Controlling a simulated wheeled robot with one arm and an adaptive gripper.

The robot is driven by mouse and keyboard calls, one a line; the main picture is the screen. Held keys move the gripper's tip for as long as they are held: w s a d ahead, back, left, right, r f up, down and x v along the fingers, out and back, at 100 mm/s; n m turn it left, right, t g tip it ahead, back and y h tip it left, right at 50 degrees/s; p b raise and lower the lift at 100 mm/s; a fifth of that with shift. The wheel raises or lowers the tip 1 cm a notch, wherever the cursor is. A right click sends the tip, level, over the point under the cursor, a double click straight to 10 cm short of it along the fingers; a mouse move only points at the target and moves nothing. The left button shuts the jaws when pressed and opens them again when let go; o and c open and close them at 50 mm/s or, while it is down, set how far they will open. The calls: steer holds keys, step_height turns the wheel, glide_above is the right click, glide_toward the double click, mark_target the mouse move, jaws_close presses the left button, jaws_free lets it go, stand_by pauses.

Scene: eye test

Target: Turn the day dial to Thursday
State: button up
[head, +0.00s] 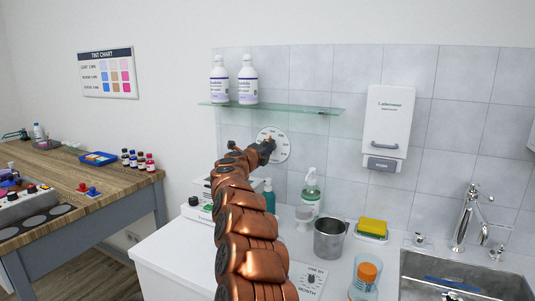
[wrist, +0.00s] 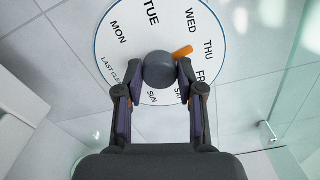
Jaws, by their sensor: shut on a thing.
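The day dial is a round white wall plate (head: 283,153) with day names; it also fills the upper middle of the wrist view (wrist: 118,62). At its centre is a round grey knob (wrist: 159,68) with an orange pointer (wrist: 184,51). The pointer aims up-right, between WED and THU, seemingly a little nearer THU. My gripper (wrist: 160,74) is shut on the knob, one finger on each side. In the head view my gripper (head: 267,147) is at the dial and hides much of its left part and knob.
A glass shelf (head: 300,109) with two white bottles (head: 247,80) is just above the dial. Below stand a soap bottle (head: 311,187), a metal cup (head: 329,240) and a month dial (head: 311,280) on the counter. A white dispenser (head: 388,122) hangs to the right.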

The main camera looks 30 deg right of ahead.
steer(key=shift+f+m+b, duration=0.1)
steer(key=shift+m+b, duration=0.3)
steer(key=shift+m, duration=0.7)
steer(key=shift+d, duration=0.1)
steer(key=o, duration=1.1)
steer(key=shift+o, duration=0.2)
steer(key=v, duration=1.2)
